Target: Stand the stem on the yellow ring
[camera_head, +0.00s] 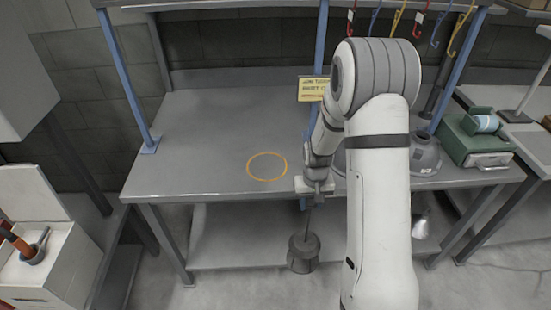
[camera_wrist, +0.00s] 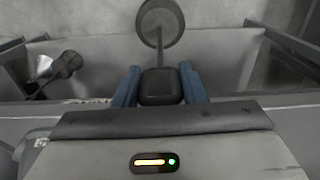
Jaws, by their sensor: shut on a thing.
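The stem, a dark thin rod with a heavy round base (camera_head: 303,254), hangs from my gripper (camera_head: 316,190) in front of the table's front edge, base downward and slightly tilted. In the wrist view, my blue-fingered gripper (camera_wrist: 159,86) is shut on the stem's dark block-like end, and the stem's round base (camera_wrist: 160,20) shows beyond it. The yellow ring (camera_head: 267,180) is a thin outline on the grey tabletop, left of my gripper and farther back. Nothing stands inside it.
The grey table (camera_head: 200,130) is clear around and left of the ring. A dark grey hood (camera_head: 425,157) sits at the right, partly behind my arm, with a green case (camera_head: 478,145) beyond it. A blue post (camera_head: 128,85) rises at the left; coloured hooks (camera_head: 397,18) hang above.

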